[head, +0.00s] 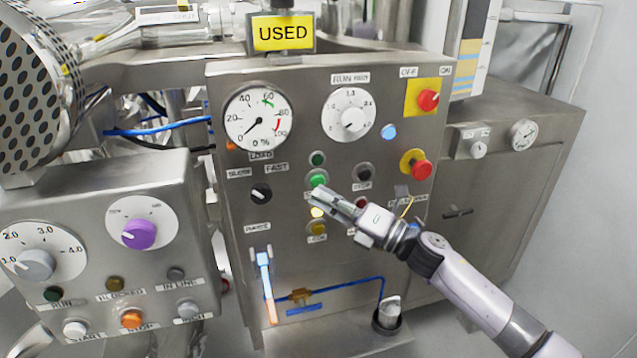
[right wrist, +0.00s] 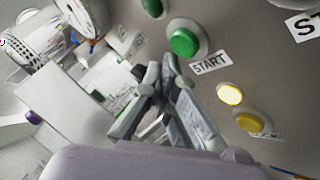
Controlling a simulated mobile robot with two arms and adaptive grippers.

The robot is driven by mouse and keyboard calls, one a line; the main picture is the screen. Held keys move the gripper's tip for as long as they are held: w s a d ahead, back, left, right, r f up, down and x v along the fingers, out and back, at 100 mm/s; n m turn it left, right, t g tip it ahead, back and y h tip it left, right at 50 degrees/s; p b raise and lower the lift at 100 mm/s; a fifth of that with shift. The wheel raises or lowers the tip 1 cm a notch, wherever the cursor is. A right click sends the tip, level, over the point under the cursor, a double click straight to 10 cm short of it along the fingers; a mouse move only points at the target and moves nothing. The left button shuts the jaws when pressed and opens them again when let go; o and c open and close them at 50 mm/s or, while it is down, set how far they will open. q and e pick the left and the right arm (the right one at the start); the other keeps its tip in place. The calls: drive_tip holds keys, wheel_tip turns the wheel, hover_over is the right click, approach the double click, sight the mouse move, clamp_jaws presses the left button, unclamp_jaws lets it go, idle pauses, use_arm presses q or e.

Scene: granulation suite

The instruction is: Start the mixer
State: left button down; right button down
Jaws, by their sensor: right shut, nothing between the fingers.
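The mixer's steel control panel (head: 290,215) stands upright in the middle of the head view. Its green start button (head: 317,179) sits just above my right gripper's tips; in the right wrist view the button (right wrist: 185,42) is fully visible with a START label (right wrist: 209,64) beside it. My right gripper (head: 317,196) is shut and empty, reaching in from the right in front of the panel. Its tips lie just below the button in the head view; I cannot tell whether they touch the panel. My left gripper is not in view.
A lit yellow lamp (head: 317,212) and a yellow button (head: 317,228) lie below the green button. A red knob (head: 428,100) and red mushroom button (head: 421,170) are on the right. A second control box (head: 105,205) stands at left. A blue-handled valve (head: 304,309) is lower down.

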drive_tip(key=shift+w, duration=0.1)
idle(0.7)
drive_tip(key=shift+w+a+b, duration=0.15)
drive_tip(key=shift+w+b, duration=0.15)
drive_tip(key=shift+w+a+b, duration=0.1)
drive_tip(key=shift+w+b, duration=0.2)
drive_tip(key=shift+w, duration=0.1)
idle(0.7)
drive_tip(key=shift+s, duration=0.1)
drive_tip(key=shift+s+d+p, duration=0.25)
drive_tip(key=shift+s+p, duration=0.1)
drive_tip(key=shift+s, duration=0.4)
drive_tip(key=s, duration=0.1)
drive_tip(key=s+d+p, duration=0.1)
drive_tip(key=s, duration=0.2)
drive_tip(key=shift+s+d+p, duration=0.3)
drive_tip(key=shift+s+p, duration=0.05)
drive_tip(key=shift+p, duration=0.05)
